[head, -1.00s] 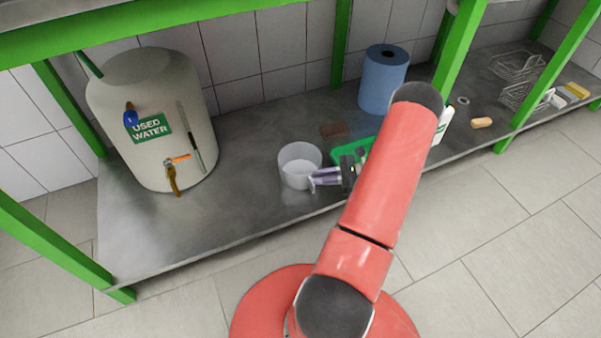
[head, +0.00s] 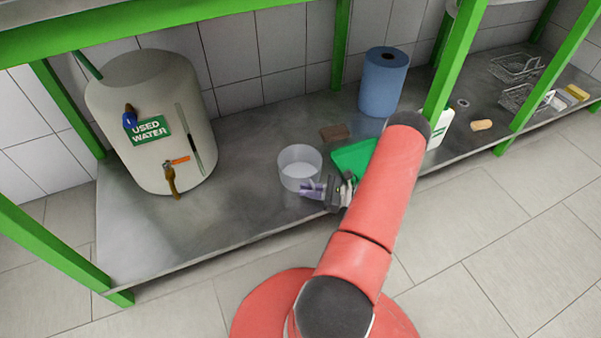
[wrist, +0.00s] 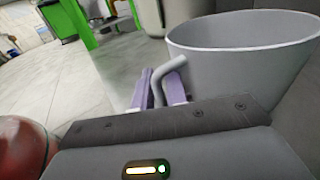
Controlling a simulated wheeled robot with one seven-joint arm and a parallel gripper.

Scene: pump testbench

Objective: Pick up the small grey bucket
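The small grey bucket (head: 300,170) stands upright on the metal shelf, left of the green dustpan-like item. In the wrist view the bucket (wrist: 240,60) fills the upper right, with its open rim at the top. A bent grey handle (wrist: 158,82) sticks out from its side toward the left. My gripper (head: 308,190) is at the bucket's near right side. In the wrist view the purple fingers of my gripper (wrist: 160,92) stand close together, one on each side of the handle, and look shut on it. The bucket's base appears to rest on the shelf.
A large used-water tank (head: 155,110) with taps stands at left. A green item (head: 352,158), a brown block (head: 334,132), a blue paper roll (head: 383,82) and a white bottle (head: 440,127) are to the right. Green frame posts (head: 441,85) border the metal shelf (head: 240,220).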

